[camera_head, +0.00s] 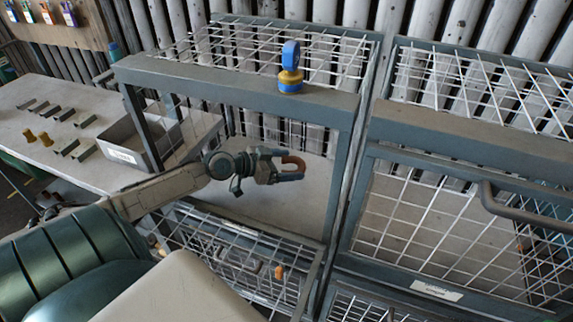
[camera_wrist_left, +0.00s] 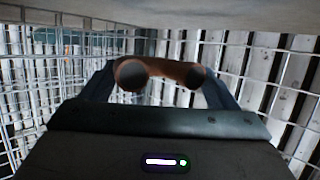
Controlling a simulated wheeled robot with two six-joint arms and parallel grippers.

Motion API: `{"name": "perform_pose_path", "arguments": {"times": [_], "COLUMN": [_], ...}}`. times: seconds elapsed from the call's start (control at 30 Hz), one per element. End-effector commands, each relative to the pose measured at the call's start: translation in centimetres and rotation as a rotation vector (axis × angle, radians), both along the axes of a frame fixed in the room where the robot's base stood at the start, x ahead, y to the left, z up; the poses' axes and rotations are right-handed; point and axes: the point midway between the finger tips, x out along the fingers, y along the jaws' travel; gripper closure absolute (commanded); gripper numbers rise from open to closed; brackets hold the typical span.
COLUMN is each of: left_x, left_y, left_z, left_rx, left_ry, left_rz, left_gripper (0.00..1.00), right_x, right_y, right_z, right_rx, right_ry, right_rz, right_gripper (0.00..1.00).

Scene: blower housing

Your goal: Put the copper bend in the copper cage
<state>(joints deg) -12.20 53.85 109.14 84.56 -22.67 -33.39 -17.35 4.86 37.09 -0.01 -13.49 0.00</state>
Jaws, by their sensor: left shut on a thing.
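The copper bend (camera_head: 294,162) is a curved, copper-coloured pipe piece. It also shows in the left wrist view (camera_wrist_left: 160,75), with its two round ends toward the camera. My left gripper (camera_head: 287,167) is shut on the copper bend and holds it up inside the open front of the left wire cage (camera_head: 235,85). In the left wrist view the jaws (camera_wrist_left: 158,85) sit on either side of the bend, and wire mesh stands around it. I cannot tell from these frames which cage is the copper one. My right gripper is not in view.
A blue and yellow object (camera_head: 290,68) stands on the left cage's top front beam. The right cage (camera_head: 440,215) has its mesh door with a handle across the front. A grey bin (camera_head: 135,140) and several small parts lie on the table (camera_head: 70,150) at left.

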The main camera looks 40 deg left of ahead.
Motion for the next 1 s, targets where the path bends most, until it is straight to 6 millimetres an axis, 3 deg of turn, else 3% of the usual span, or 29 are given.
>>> {"name": "perform_pose_path", "arguments": {"times": [0.03,0.1,0.13,0.4,0.6,0.67,0.83,1.0], "left_x": [0.0,0.0,0.0,0.0,0.0,-0.7,-2.2,-3.2], "left_y": [0.0,0.0,0.0,0.0,0.0,0.4,1.1,1.6], "left_z": [0.1,0.1,0.1,0.3,2.0,1.4,2.0,3.1], "left_rx": [0.000,0.000,0.000,0.000,-0.001,0.005,0.006,-0.005], "left_ry": [0.000,0.000,0.000,0.000,0.000,0.004,0.006,0.006], "left_rz": [0.000,0.000,0.000,0.000,0.000,-0.003,-0.003,-0.003], "left_gripper": [0.15,0.01,0.00,0.00,0.00,0.00,0.00,0.00], "right_x": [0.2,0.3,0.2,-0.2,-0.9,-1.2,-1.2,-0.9], "right_y": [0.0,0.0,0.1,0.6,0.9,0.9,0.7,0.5], "right_z": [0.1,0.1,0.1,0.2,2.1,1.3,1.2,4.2], "right_rx": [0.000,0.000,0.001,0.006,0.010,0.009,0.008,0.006], "right_ry": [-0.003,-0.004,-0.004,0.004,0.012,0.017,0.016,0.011], "right_rz": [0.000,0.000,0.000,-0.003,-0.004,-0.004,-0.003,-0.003], "right_gripper": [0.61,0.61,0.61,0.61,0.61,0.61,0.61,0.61]}}
